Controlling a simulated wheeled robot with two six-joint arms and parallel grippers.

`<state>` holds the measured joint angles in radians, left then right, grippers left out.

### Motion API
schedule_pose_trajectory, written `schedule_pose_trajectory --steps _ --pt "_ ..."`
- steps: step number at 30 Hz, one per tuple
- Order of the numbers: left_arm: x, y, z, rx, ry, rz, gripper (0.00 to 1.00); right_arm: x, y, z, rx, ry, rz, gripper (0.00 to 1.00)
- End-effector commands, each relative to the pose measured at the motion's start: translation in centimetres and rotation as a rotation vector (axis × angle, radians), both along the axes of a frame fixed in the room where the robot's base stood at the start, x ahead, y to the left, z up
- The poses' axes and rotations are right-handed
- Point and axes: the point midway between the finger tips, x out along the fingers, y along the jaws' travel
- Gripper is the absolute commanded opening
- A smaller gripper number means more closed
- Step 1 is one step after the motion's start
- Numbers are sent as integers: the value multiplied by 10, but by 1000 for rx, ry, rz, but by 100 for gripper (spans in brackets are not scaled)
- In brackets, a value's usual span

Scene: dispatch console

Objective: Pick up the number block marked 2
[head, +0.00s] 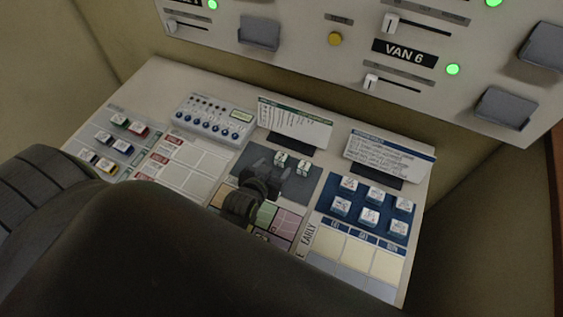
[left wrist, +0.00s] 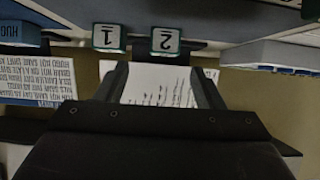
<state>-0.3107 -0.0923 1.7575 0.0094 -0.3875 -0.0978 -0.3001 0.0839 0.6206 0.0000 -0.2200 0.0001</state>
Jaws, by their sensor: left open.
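The number block marked 2 (left wrist: 166,40) is a small block with a pale top and green edging, its numeral upside down in the left wrist view. Its neighbour marked 1 (left wrist: 107,37) stands apart to its left. In the head view the 2 block (head: 281,159) is the left one of the pair on a dark grey panel; its numeral is too small to read there. My left gripper (head: 264,168) is just left of it; in the left wrist view its open fingers (left wrist: 160,72) are empty, with the 2 block beyond the tips. My right gripper is not in view.
A white card (head: 295,123) stands behind the blocks. A second card (head: 388,157) stands to the right, above several blocks on a blue panel (head: 325,205). Coloured blocks (head: 120,120) lie at the left. A wall panel (head: 440,30) with sliders rises behind. My arm hides the front.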

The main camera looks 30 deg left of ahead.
Motion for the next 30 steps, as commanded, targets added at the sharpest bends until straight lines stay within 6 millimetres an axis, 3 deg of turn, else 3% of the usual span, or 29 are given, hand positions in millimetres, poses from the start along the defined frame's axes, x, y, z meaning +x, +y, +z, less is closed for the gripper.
schedule_pose_trajectory --steps 3,14,24,30 --pt "13 1 -11 1 -2 -1 62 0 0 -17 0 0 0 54" --pt "28 2 -16 1 -2 0 62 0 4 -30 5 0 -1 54" --pt "58 10 -35 2 -3 -1 62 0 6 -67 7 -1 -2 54" --pt "68 10 -38 1 -1 0 62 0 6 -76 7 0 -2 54"
